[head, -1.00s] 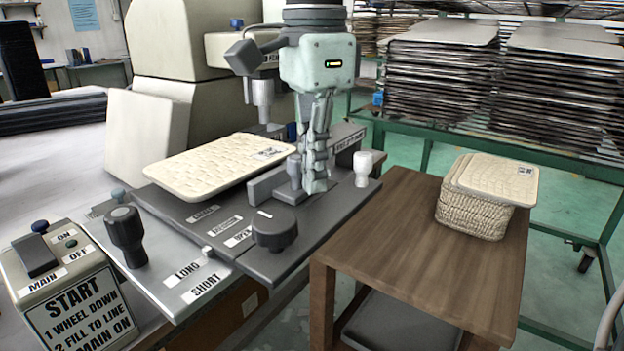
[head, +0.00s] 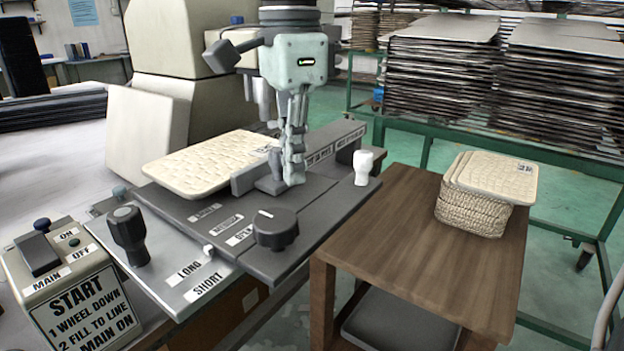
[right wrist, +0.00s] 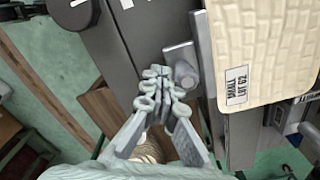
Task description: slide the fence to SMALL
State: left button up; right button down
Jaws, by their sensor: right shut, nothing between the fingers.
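The fence (head: 246,180) is a low grey bar on the dark machine table, lying along the right edge of a cream quilted panel (head: 205,165). Its grey handle block (head: 269,183) stands on its near right side. My right gripper (head: 294,178) is shut and empty, pointing down just right of the handle. In the right wrist view its fingertips (right wrist: 167,82) are close beside the handle (right wrist: 182,60); I cannot tell whether they touch. The panel (right wrist: 265,45) there carries a "SMALL LOT" label. Small labels (head: 206,212) at the table's front-left edge are hard to read. My left gripper is out of view.
A black knob (head: 276,230) and a white knob (head: 363,167) stand on the machine table. A black lever (head: 127,235) stands by LONG and SHORT labels. A START control box (head: 70,285) is front left.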

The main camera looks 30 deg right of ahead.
jog(key=shift+s, duration=0.1)
jog(key=shift+s+d, duration=0.25)
jog(key=shift+s, duration=0.2)
notch_tip(320, 180, up, 7)
jog(key=p, duration=0.5)
dwell(0.5)
